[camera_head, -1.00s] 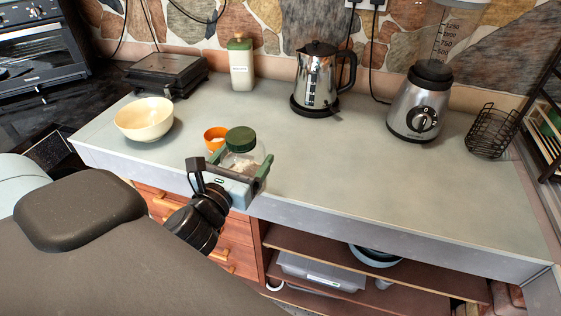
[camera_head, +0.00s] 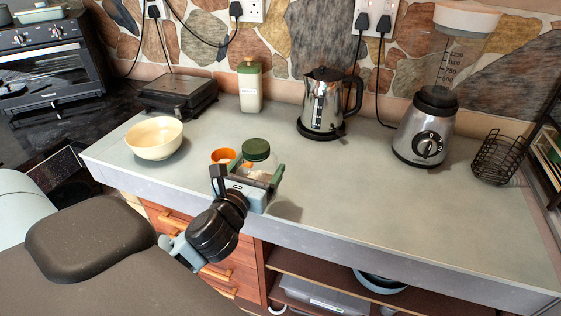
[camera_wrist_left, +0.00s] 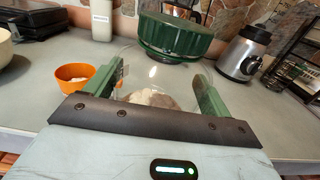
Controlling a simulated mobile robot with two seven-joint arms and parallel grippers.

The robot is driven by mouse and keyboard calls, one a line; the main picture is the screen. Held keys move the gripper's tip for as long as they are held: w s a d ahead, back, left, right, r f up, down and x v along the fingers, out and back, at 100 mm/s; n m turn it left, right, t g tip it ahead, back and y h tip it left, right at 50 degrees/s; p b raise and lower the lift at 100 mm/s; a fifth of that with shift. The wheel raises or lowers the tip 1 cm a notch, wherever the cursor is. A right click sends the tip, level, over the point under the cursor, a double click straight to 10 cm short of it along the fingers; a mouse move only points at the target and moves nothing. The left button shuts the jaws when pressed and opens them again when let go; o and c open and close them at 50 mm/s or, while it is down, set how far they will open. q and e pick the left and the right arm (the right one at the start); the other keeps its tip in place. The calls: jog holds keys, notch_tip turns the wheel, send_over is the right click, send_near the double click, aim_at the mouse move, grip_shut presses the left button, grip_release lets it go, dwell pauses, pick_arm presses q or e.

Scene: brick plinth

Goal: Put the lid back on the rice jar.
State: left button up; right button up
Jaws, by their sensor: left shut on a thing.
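The rice jar (camera_head: 262,168) is clear glass with pale rice low inside, and in the left wrist view its rice (camera_wrist_left: 155,98) shows between the fingers. The green lid (camera_head: 257,149) is at the top of the jar, and it also shows in the left wrist view (camera_wrist_left: 175,38). I cannot tell whether it is fully seated. My left gripper (camera_head: 250,177) is shut on the jar's body, with one green finger on each side. A shadow falls on the counter to the right of the gripper. My right gripper is out of view.
An orange cup (camera_head: 223,156) stands just left of the jar, and a cream bowl (camera_head: 154,139) is farther left. A green-capped bottle (camera_head: 250,90), a kettle (camera_head: 322,103) and a blender (camera_head: 422,135) stand behind. The counter (camera_head: 390,205) is clear at centre right.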

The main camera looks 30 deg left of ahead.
pick_arm(q)
jog(key=d+x, duration=0.2)
jog(key=x, duration=0.8)
jog(key=shift+w+a+f, duration=0.3)
jog(key=shift+w+f, duration=0.05)
jog(key=shift+w, duration=0.2)
jog(key=shift+f, duration=0.1)
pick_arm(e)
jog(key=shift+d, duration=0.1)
pick_arm(q)
notch_tip(320, 180, down, 4)
jog(key=shift+r+b, duration=0.2)
jog(key=shift+b, duration=0.15)
jog(key=shift+r, duration=0.1)
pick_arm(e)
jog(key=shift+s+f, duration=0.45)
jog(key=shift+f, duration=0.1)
